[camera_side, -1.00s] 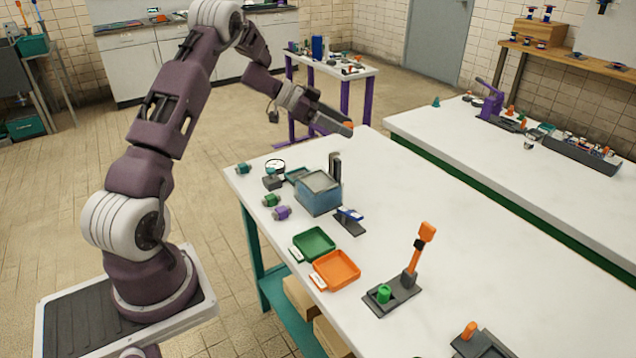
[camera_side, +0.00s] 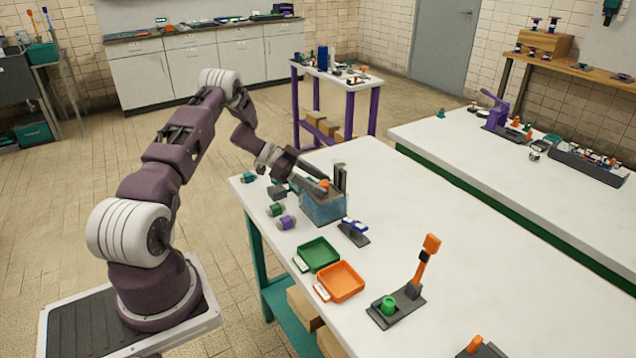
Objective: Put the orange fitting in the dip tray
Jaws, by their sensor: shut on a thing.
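The orange fitting (camera_side: 324,185) shows between the fingertips of my gripper (camera_side: 317,185), which is shut on it. Both are over the blue box-shaped tub (camera_side: 324,211), low and close to its top. This tub with a dark upright post (camera_side: 341,178) at its back looks like the dip station; its grey top is mostly hidden by my gripper. I cannot tell whether the fitting touches anything below it.
A green tray (camera_side: 318,254) and an orange tray (camera_side: 341,281) lie nearer the front. Purple (camera_side: 287,222) and green (camera_side: 276,209) fittings lie left of the tub. A blue-handled valve (camera_side: 354,230) and an orange-levered fixture (camera_side: 423,268) stand to the right.

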